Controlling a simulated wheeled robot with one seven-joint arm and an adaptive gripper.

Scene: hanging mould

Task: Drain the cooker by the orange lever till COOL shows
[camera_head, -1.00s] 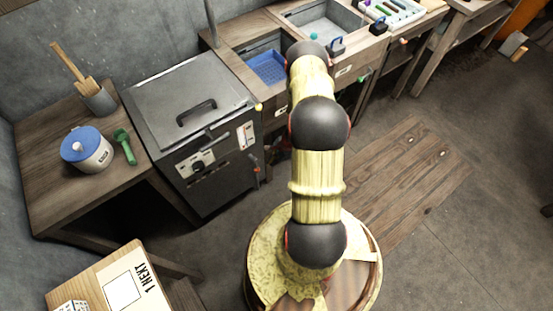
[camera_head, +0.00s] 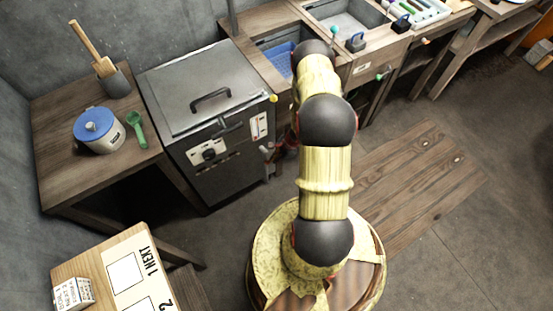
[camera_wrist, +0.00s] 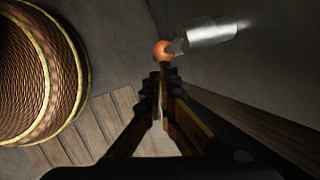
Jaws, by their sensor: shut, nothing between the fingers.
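The dark grey cooker (camera_head: 228,179) stands left of my arm in the head view, lid down with a black handle. Its front has a white dial plate (camera_head: 208,150) and a narrow gauge strip (camera_head: 259,127); I cannot read COOL on either. In the wrist view, an orange ball (camera_wrist: 162,50), apparently the lever's end, is just beyond my gripper (camera_wrist: 163,72), beside a bright metal cylinder (camera_wrist: 210,34). My gripper is shut and empty; whether its tips touch the ball is unclear. In the head view small reddish parts at the cooker's right edge are too small to separate.
A side table (camera_head: 62,150) left of the cooker holds a blue-lidded pot (camera_head: 99,130), a green scoop (camera_head: 137,129) and a utensil holder (camera_head: 114,82). A sink bench (camera_head: 262,70) adjoins the right. A lettered board (camera_head: 130,275) is at lower left.

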